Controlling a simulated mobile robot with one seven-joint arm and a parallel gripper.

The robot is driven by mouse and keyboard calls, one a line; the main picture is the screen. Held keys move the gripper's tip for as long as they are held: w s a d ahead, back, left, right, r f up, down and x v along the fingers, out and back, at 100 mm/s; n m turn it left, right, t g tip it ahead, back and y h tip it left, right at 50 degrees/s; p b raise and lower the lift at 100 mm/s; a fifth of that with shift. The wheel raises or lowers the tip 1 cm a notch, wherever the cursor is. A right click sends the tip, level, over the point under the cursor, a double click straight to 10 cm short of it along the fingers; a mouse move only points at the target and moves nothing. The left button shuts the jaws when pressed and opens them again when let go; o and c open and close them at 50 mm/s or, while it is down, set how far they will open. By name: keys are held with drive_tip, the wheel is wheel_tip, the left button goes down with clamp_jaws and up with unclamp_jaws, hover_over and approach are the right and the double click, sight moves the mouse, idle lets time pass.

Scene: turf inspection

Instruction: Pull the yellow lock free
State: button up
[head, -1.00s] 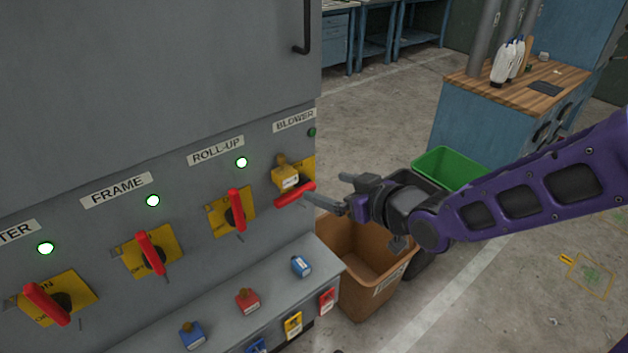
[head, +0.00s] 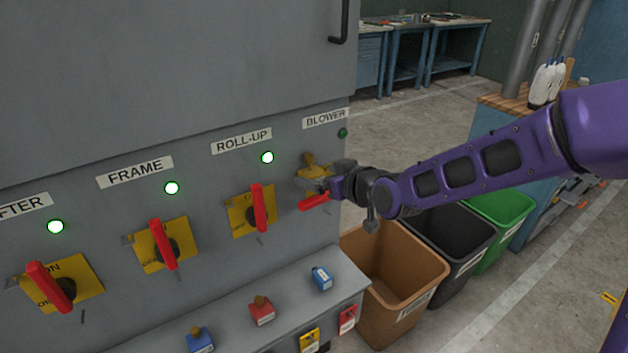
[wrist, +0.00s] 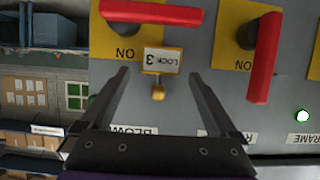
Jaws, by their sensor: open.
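The yellow lock (wrist: 158,62), labelled LOCK 3, sits at the BLOWER switch, with a brass-coloured piece at one end. In the head view the lock (head: 313,171) is partly hidden by my gripper (head: 328,184). The red BLOWER handle (head: 314,202) lies nearly level below it, and shows at the top of the wrist view (wrist: 150,12). In the wrist view my gripper (wrist: 158,72) is open, with one finger on each side of the lock and a gap on both sides. I cannot tell how far the fingertips are from the panel.
The ROLL-UP switch (head: 259,208) with its red handle is close beside the lock. Below the panel is a grey ledge (head: 285,290) with red and blue locks on it. Brown (head: 425,262), black (head: 474,235) and green (head: 520,203) bins stand at right.

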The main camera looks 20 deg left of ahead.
drive_tip(key=shift+x, duration=1.45)
clamp_jaws()
drive_tip(key=c, duration=0.6)
unclamp_jaws()
drive_tip(key=c, duration=0.9)
drive_tip(key=shift+o, duration=0.2)
drive_tip(key=shift+s+d+p, duration=0.75)
drive_tip(key=shift+s+d, duration=0.45)
drive_tip(key=shift+d, duration=0.2)
